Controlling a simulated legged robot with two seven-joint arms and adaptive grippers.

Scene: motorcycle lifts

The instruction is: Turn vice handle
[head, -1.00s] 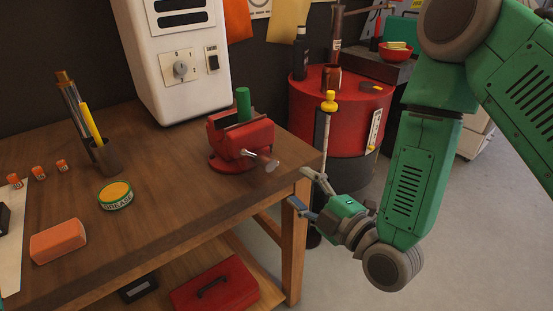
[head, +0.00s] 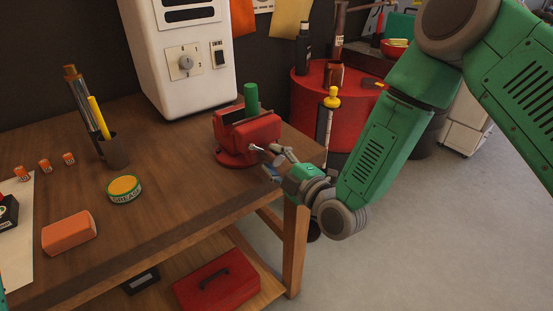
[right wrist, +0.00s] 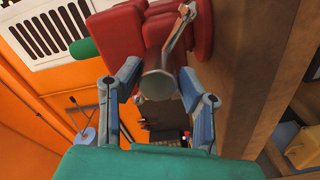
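The red vice (head: 262,132) sits on the workbench near its right end. A green cylinder (head: 250,98) stands upright at its jaws. The silver vice handle (head: 256,147) sticks out from the vice's front; my gripper partly hides it in the head view. My right gripper (head: 274,164) is at the handle, by the bench's edge. In the right wrist view, the gripper's blue-grey fingers (right wrist: 162,82) are apart, on either side of the handle's round end (right wrist: 157,85), with gaps visible. The red vice (right wrist: 118,35) shows beyond them. My left gripper is out of view.
A white machine (head: 182,60) stands behind the vice. A grease tin (head: 124,189), an orange block (head: 69,232) and a pen cup (head: 113,152) are on the bench to the left. A red drum (head: 308,95) stands behind the bench's right end.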

